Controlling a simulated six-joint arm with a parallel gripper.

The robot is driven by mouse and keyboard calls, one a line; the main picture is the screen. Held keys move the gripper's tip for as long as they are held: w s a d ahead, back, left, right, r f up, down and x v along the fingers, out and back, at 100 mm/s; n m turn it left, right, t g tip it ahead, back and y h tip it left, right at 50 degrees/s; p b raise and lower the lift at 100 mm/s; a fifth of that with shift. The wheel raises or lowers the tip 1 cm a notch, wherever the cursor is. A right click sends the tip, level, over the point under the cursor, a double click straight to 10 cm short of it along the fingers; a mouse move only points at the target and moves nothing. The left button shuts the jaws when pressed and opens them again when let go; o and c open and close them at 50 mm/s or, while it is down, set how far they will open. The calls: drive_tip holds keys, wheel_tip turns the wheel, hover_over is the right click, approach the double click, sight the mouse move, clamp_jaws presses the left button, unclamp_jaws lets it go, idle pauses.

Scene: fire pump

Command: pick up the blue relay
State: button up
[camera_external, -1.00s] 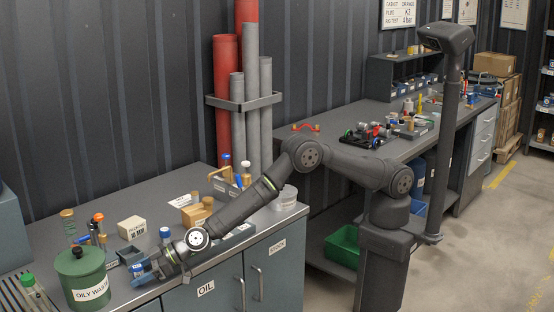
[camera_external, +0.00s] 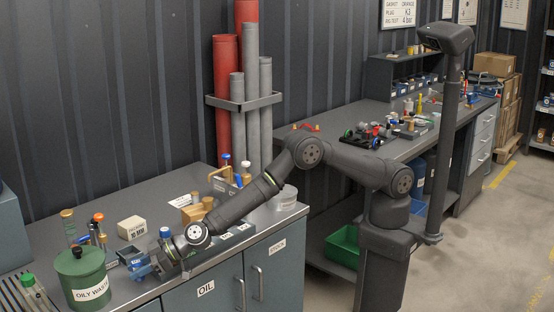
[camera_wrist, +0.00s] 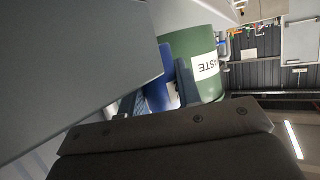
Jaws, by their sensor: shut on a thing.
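My gripper (camera_external: 150,267) is low over the front of the near bench, left of the OIL cabinet door. It is shut on the blue relay (camera_external: 139,269). In the wrist view the blue relay (camera_wrist: 158,92) shows between the dark fingers, partly hidden by them and by a large grey surface at left. I cannot tell from these frames how far the relay is from the bench top.
The green oily waste can (camera_external: 82,275) stands just left of my gripper. A blue-capped bottle (camera_external: 165,236), a small grey tray (camera_external: 130,255) and a cream box (camera_external: 131,228) stand close behind. The wooden blocks (camera_external: 196,211) are further right.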

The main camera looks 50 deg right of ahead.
drive_tip(key=shift+r, duration=1.2)
drive_tip(key=w+d+r, duration=0.6)
drive_tip(key=d+r, duration=0.1)
drive_tip(key=d, duration=0.2)
drive_tip(key=shift+w+d, duration=0.15)
drive_tip(key=shift+w, duration=0.25)
